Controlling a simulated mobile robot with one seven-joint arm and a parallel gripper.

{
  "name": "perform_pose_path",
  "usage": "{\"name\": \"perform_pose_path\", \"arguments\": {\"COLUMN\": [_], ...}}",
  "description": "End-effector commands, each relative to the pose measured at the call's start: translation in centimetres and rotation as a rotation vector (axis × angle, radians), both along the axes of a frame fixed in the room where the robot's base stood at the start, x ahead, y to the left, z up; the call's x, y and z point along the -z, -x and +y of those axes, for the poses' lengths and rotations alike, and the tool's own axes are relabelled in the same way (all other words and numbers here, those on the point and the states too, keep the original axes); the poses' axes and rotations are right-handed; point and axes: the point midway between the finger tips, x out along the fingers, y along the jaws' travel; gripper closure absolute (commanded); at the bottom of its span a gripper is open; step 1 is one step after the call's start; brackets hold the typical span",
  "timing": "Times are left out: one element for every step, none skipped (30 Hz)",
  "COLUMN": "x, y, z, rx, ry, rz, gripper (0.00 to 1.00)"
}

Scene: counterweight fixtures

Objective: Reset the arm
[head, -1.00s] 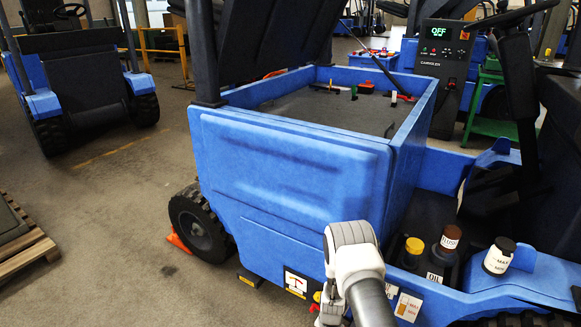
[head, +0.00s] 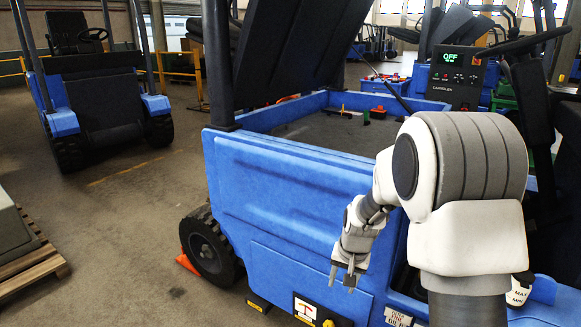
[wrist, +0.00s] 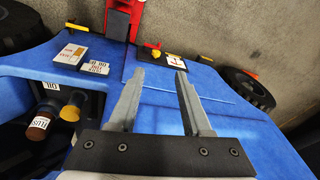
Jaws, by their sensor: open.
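My gripper (head: 347,275) hangs in front of the blue vehicle's side in the head view, fingers pointing down. In the wrist view my gripper (wrist: 154,75) shows its two grey fingers apart with nothing between them. My arm is raised and folded at the right of the head view, and it hides part of the vehicle. The blue vehicle (head: 285,190) has an open bed with small coloured items on its dark floor.
The wrist view shows an oil bottle (wrist: 46,108) and a yellow-capped bottle (wrist: 72,106) in a dark recess, with labels (wrist: 72,54) nearby. A wheel (head: 207,247) with an orange chock (head: 186,263) and a pallet (head: 32,268) stand left. Floor between them is clear.

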Motion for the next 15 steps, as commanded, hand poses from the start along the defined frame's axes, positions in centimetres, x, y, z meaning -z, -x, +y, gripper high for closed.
{"name": "perform_pose_path", "arguments": {"x": [-2.0,-2.9,-4.2,-5.1,-6.1,-7.2,-8.1,-8.9,-10.0,-10.7,-11.5,-12.4,-13.1,-13.8,-14.6], "y": [0.6,1.1,1.7,2.2,2.7,3.4,3.9,4.5,5.3,5.9,6.5,7.4,8.0,8.7,9.6], "z": [0.0,0.0,0.0,0.0,0.0,0.0,0.0,0.0,-0.1,-0.1,-0.1,-0.1,-0.1,-0.2,-0.2], "rx": [-0.013,-0.021,-0.034,-0.041,-0.048,-0.059,-0.068,-0.076,-0.086,-0.094,-0.102,-0.113,-0.122,-0.129,-0.139], "ry": [0.002,0.004,0.006,0.008,0.010,0.013,0.016,0.018,0.021,0.024,0.027,0.031,0.035,0.039,0.043], "rz": [-0.018,-0.025,-0.034,-0.042,-0.049,-0.058,-0.065,-0.072,-0.081,-0.088,-0.096,-0.104,-0.112,-0.119,-0.127], "gripper": [0.51,0.51,0.51,0.51,0.51,0.51,0.51,0.51,0.51,0.51,0.51,0.51,0.51,0.51,0.51]}}
